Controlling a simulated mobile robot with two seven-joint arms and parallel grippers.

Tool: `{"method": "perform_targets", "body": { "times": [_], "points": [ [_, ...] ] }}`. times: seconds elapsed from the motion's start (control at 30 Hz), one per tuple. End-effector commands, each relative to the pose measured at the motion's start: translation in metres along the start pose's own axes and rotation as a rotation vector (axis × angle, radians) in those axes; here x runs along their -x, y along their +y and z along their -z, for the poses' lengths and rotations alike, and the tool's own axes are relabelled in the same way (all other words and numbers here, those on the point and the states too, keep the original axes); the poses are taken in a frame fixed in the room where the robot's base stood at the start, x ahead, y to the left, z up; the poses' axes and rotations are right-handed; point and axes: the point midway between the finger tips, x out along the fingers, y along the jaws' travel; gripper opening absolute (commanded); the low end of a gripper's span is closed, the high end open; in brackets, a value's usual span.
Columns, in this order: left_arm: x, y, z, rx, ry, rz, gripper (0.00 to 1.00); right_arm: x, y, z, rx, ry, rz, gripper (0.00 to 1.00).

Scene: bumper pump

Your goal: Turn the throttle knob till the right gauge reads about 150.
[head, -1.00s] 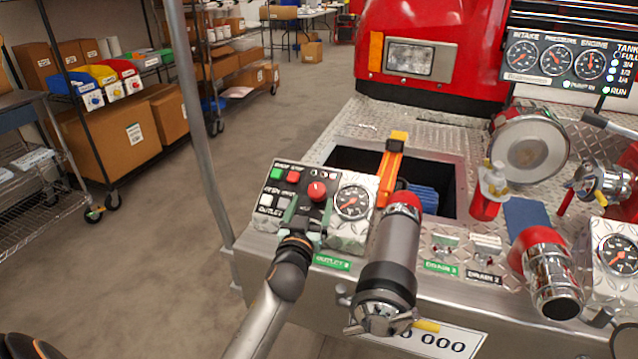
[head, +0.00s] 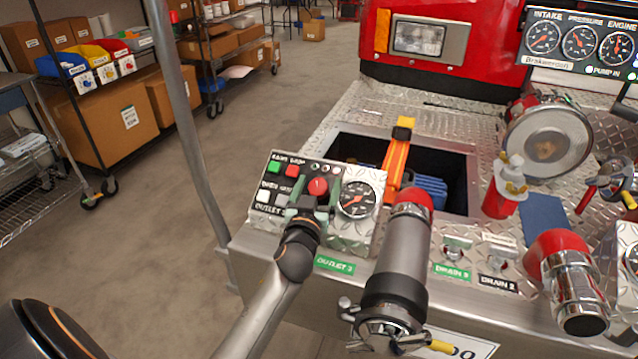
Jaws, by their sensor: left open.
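A red knob (head: 317,186) with a white mark stands on the tilted outlet control panel (head: 263,225). My left gripper (head: 312,203) is open at the knob, with its fingers low around its near side; I cannot tell whether they touch it. The fingers hide part of the panel. A round gauge (head: 357,199) sits on the same panel, right of the knob. Three gauges marked intake, pressure and engine stand at the upper right, the rightmost being the engine gauge (head: 615,48). Their readings are too small to tell. My right gripper is not in view.
A large grey pipe with a red end (head: 398,255) stands close to the right of my left arm. An open bay (head: 345,140) lies behind the panel. A pole (head: 185,110) rises at the left. Shelves with boxes (head: 115,120) stand further left beyond clear floor.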

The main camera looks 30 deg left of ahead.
Motion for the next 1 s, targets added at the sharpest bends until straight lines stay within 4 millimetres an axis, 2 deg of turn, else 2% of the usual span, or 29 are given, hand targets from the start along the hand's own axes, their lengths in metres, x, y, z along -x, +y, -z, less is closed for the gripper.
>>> {"method": "perform_targets", "body": {
  "times": [0.17, 0.9, 1.0],
  "points": [
    [0.0001, 0.0, 0.0, -0.001, 0.0, 0.0, 0.84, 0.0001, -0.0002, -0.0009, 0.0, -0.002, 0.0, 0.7],
    [-0.0001, 0.0001, 0.0002, 0.0, 0.001, 0.0, 0.02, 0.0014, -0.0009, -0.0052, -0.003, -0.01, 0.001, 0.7],
    [-0.0001, 0.0001, 0.0004, -0.001, 0.001, -0.001, 0.0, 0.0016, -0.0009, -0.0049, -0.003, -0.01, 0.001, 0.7]
  ]
}}
